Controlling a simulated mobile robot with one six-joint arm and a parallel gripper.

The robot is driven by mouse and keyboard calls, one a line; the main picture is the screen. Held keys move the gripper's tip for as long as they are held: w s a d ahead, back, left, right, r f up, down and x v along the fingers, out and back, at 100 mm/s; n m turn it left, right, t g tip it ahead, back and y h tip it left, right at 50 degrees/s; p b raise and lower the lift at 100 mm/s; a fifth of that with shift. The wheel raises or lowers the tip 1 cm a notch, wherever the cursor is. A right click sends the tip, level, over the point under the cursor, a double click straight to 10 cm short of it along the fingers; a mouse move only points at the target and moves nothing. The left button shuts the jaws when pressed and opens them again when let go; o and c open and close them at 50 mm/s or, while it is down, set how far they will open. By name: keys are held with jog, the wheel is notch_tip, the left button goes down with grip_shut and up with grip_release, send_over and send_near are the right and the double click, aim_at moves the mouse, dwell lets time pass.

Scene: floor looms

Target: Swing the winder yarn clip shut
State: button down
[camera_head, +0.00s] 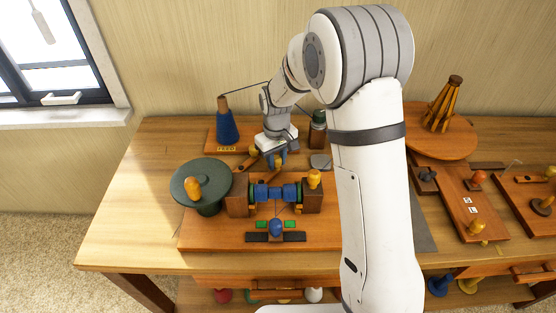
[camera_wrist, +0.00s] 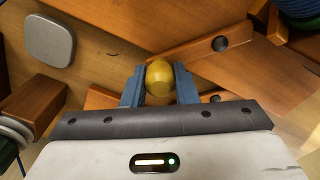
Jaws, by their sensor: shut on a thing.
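The yarn clip (camera_wrist: 195,48) shows in the wrist view as a slim wooden arm with a dark round pivot. A second wooden bar (camera_wrist: 190,100) with its own dark pivot lies below it, at an angle to it; a gap shows between the two. A yellow knob (camera_wrist: 160,82) stands at the left end of the arm. My gripper (camera_wrist: 159,86) is shut on this knob, a blue finger on each side. In the head view my gripper (camera_head: 276,160) is low behind the winder, and the knob between its fingers is hard to make out.
The winder with blue yarn (camera_head: 275,193) sits in front of my gripper. A dark green round wheel (camera_head: 212,175) with an orange knob stands left. A blue cone (camera_head: 227,128) stands behind. A grey pad (camera_wrist: 50,40) and a wooden block (camera_wrist: 30,105) lie left in the wrist view.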

aim_at(276, 157)
dwell(0.4)
jog(key=c, duration=1.1)
grip_release()
jog(key=shift+c, duration=0.2)
jog(key=shift+a+r, duration=0.1)
jog(key=shift+r, duration=3.85)
